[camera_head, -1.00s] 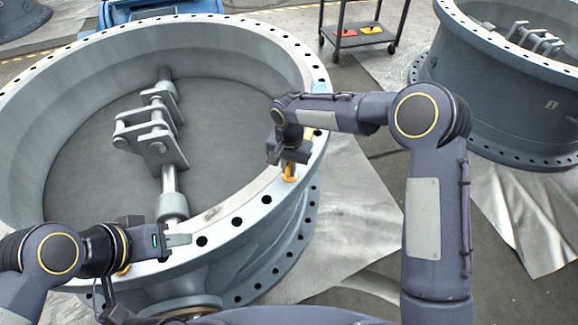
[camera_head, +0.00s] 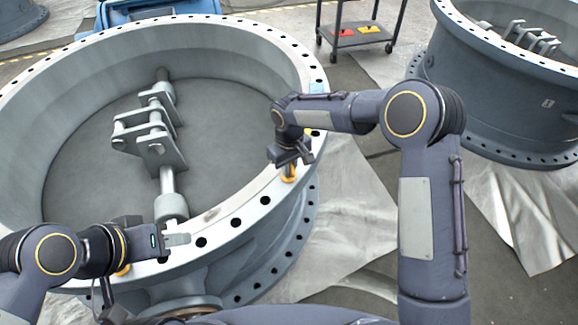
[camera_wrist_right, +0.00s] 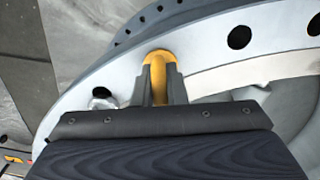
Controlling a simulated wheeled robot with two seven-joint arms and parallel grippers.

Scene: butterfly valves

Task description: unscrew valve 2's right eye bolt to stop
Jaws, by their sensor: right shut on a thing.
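The big grey valve's flange (camera_head: 222,224) rings the left half of the head view. The yellow right eye bolt (camera_head: 289,174) stands on the flange's right side. My right gripper (camera_head: 289,163) is above it, with the jaws shut on its upper part. In the right wrist view the yellow eye bolt (camera_wrist_right: 160,66) shows between the two grey fingers of my right gripper (camera_wrist_right: 160,84). My left gripper (camera_head: 188,240) is over the flange's near side, by another yellow eye bolt (camera_head: 123,270), which is mostly hidden by the arm. Its fingers look close together; their gap is unclear.
Bolt holes (camera_wrist_right: 239,37) line the flange. The valve's disc and linkage (camera_head: 155,145) lie inside the ring. A second valve (camera_head: 500,90) stands at the right, and a cart (camera_head: 355,34) with red and yellow things stands at the back. Sheeting covers the floor between.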

